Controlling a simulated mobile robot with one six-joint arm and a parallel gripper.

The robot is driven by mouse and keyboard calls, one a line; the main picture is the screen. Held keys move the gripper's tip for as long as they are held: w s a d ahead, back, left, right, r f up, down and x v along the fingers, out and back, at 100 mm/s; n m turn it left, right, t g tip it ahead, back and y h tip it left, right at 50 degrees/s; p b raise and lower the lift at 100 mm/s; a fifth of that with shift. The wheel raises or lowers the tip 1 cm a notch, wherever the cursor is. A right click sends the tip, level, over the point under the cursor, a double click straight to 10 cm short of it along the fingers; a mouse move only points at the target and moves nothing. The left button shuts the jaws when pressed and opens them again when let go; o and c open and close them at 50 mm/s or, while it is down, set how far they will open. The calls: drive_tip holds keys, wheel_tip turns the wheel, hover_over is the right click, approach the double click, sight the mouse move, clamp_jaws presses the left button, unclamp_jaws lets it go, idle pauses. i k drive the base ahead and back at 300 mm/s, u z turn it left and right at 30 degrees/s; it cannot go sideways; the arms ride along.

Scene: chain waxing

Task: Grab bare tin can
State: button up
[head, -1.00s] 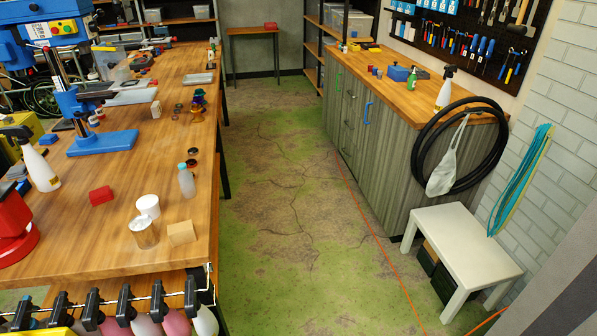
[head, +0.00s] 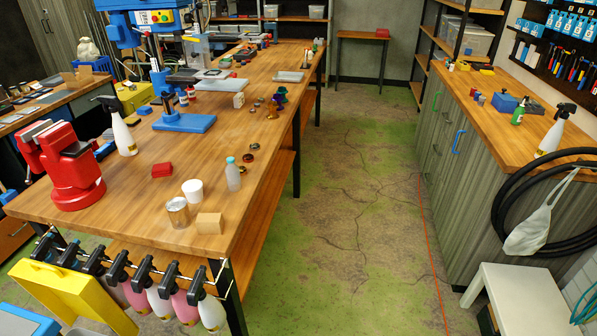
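The bare tin can (head: 178,213), a shiny metal cylinder without a label, stands upright near the front right corner of the long wooden workbench (head: 130,225). A white cup or tub (head: 192,190) stands just behind it, and a small wooden block (head: 209,223) sits close to its right. My gripper is not in the head view.
A red vise (head: 65,170) stands on the bench's left, with a white spray bottle (head: 118,130) beyond it. A clear bottle (head: 233,174) and red box (head: 162,170) are near. Several spray bottles (head: 160,302) hang along the bench's front. The aisle floor is clear.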

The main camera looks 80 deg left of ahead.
sight(177, 208)
drive_tip(key=u, duration=1.75)
drive_tip(key=i, duration=2.2)
drive_tip(key=u, duration=2.9)
drive_tip(key=i, duration=1.05)
drive_tip(key=z, duration=0.05)
